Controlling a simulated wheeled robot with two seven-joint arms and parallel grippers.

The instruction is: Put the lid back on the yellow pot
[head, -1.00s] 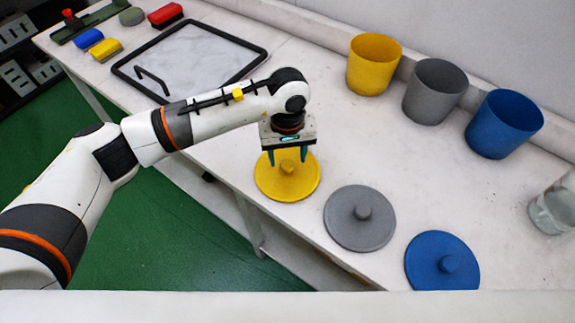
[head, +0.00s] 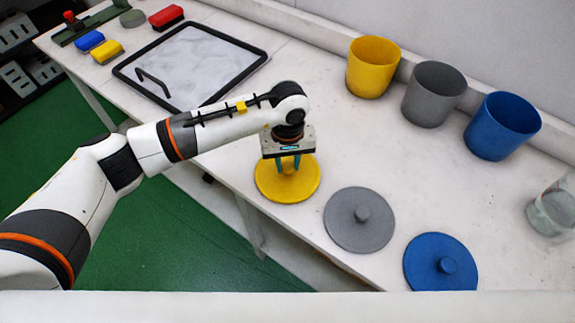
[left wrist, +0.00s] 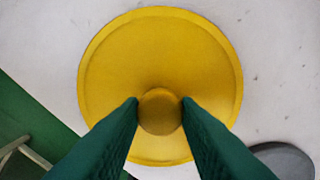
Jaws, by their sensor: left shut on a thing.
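The yellow lid (head: 287,188) lies flat on the table near its front edge. My left gripper (head: 290,164) is above it with its fingers shut on the lid's round knob. In the left wrist view the two green fingers (left wrist: 160,113) press the knob from both sides, and the yellow lid (left wrist: 160,60) fills the middle. The yellow pot (head: 373,68) stands upright and open at the back of the table, with no lid on it. My right gripper is not in view.
A grey pot (head: 434,94) and a blue pot (head: 501,127) stand right of the yellow pot. A grey lid (head: 345,232) and a blue lid (head: 425,268) lie in front. A glass (head: 553,212) is at the right edge. A black-framed tray (head: 258,62) lies left; the middle is clear.

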